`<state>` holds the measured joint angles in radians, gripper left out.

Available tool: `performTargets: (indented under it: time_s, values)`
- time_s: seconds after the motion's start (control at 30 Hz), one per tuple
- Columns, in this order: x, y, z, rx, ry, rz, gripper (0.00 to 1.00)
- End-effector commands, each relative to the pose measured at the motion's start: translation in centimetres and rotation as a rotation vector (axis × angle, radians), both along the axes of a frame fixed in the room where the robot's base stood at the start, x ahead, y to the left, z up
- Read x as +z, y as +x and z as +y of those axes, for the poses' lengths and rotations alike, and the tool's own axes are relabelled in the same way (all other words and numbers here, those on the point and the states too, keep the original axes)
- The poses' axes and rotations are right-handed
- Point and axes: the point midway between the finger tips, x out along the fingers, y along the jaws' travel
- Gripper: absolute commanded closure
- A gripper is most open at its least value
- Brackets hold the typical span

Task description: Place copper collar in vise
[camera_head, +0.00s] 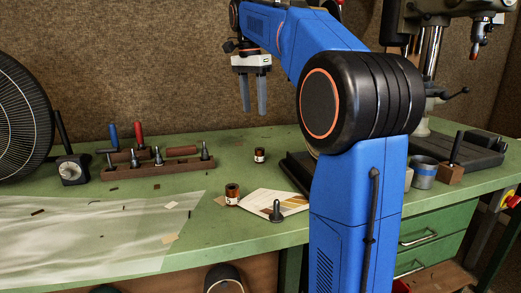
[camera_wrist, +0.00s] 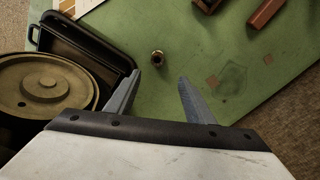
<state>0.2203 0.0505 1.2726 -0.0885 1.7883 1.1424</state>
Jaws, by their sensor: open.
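My gripper (camera_head: 253,112) hangs above the back part of the green bench in the head view, fingers pointing down and apart, with nothing between them. In the wrist view its two fingers (camera_wrist: 158,78) are spread over the bench. I cannot make out a copper collar or a vise for certain in either view. My arm hides part of the bench.
A black tray (camera_wrist: 128,50) and a round lidded tan object (camera_wrist: 45,85) lie left in the wrist view. A wooden rack (camera_head: 160,167) with tools stands left on the bench (camera_head: 225,215). A drill press rises right.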

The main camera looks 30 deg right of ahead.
Motion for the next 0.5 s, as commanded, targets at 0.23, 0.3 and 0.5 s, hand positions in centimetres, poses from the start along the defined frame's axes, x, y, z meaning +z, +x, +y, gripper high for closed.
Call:
performTargets:
  time_s: [0.23, 0.3, 0.5]
  values:
    - [0.0, 0.4, 0.4, -0.078, -0.029, -0.011, 0.52]
    - [-1.1, 0.3, 0.3, -0.078, -0.029, -0.010, 0.52]
    - [-4.7, 0.4, -0.2, -0.076, -0.028, -0.009, 0.52]
